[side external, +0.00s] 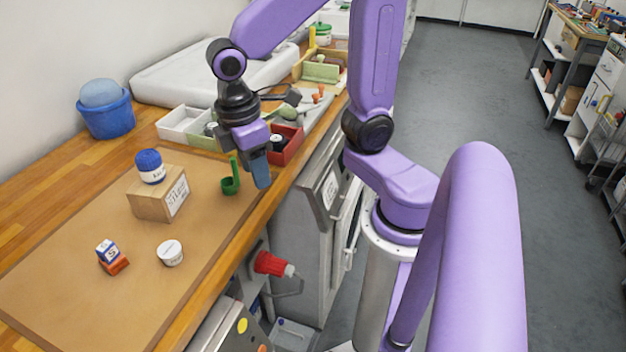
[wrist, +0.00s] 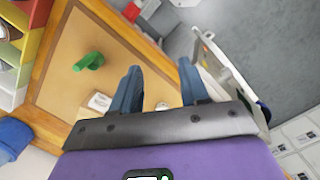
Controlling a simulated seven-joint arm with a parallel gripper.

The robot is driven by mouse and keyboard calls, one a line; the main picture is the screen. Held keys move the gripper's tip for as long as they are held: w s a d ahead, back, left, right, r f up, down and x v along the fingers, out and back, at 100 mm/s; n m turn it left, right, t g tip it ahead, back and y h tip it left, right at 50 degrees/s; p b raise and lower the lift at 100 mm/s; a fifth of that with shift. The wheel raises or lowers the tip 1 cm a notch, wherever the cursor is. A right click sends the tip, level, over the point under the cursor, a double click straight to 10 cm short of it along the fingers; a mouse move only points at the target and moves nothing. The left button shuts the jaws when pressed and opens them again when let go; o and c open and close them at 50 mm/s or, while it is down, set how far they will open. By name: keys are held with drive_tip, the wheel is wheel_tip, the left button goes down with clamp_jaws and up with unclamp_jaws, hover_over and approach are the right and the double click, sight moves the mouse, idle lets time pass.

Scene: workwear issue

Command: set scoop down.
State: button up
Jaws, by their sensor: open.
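The green scoop (side external: 230,185) sits at the right side of the brown mat (side external: 75,265), its handle pointing up; it appears to rest on the mat. In the wrist view the scoop (wrist: 89,61) lies to the left of my fingers, with a gap between. My gripper (side external: 259,172) is open and empty, with blue fingers pointing down beside the scoop on its right. In the wrist view nothing is between the fingertips of my gripper (wrist: 158,72).
Trays, including a red one (side external: 290,147), stand behind. A blue bucket (side external: 106,116) stands back left.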

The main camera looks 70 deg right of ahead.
drive_tip(key=s+d+f+n+y, duration=0.1)
drive_tip(key=s+n, duration=0.1)
drive_tip(key=s, duration=0.8)
drive_tip(key=shift+s+f+t+y, duration=0.2)
drive_tip(key=shift+s+t+y, duration=0.1)
drive_tip(key=shift+s+t, duration=0.1)
drive_tip(key=shift+w, duration=0.1)
idle(0.5)
